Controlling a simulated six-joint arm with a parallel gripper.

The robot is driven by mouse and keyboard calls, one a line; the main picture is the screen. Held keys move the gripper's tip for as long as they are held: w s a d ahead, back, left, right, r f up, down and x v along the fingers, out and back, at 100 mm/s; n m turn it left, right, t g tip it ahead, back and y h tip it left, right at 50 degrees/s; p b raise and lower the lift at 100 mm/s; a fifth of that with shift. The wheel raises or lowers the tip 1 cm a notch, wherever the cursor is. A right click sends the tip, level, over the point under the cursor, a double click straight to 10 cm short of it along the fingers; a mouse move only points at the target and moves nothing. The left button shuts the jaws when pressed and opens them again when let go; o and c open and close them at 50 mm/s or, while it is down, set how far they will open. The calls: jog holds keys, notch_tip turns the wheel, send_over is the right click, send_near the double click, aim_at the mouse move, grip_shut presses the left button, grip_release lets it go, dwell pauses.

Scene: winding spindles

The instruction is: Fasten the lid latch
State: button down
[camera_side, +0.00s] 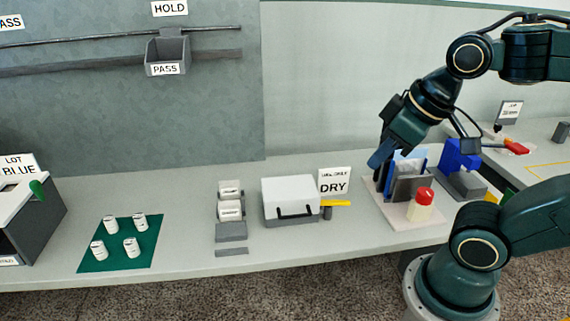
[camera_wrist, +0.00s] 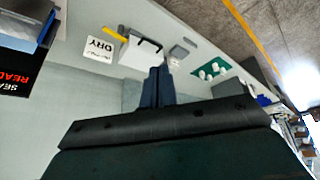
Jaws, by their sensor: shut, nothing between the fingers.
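A white-lidded box (camera_side: 290,190) with a black handle (camera_side: 296,211) stands mid-bench, and its lid looks down. A yellow lever (camera_side: 336,203) sticks out to the right at the box's right side, above a small grey post. I cannot tell whether it engages the lid. In the wrist view the box (camera_wrist: 136,58), handle and yellow lever (camera_wrist: 115,33) show beyond the fingers. My gripper (camera_side: 378,160) is shut and empty, up and right of the box, over or near the rack of blue and grey plates. Its dark blue fingers (camera_wrist: 157,74) lie together in the wrist view.
A DRY sign (camera_side: 332,181) stands behind the lever. The plate rack (camera_side: 411,188) and a red-capped bottle (camera_side: 420,204) stand to the right. Grey blocks (camera_side: 231,232) lie left of the box. A green mat (camera_side: 92,262) holds several white spools. Bench in front of the box is clear.

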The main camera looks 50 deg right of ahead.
jog(key=shift+s+a+r+m, duration=0.2)
jog(key=shift+s+m, duration=0.1)
jog(key=shift+s, duration=0.15)
jog(key=c, duration=1.5)
grip_release()
jog(key=shift+w, duration=0.1)
jog(key=shift+o, duration=0.5)
jog(key=shift+w+d, duration=0.1)
jog(key=shift+w, duration=0.05)
jog(key=n+g, duration=0.5)
jog(key=n, duration=0.2)
send_over(344, 201)
notch_tip(344, 201, down, 12)
jog(key=shift+f, duration=0.15)
jog(key=shift+f, duration=0.15)
jog(key=shift+f, duration=6.75)
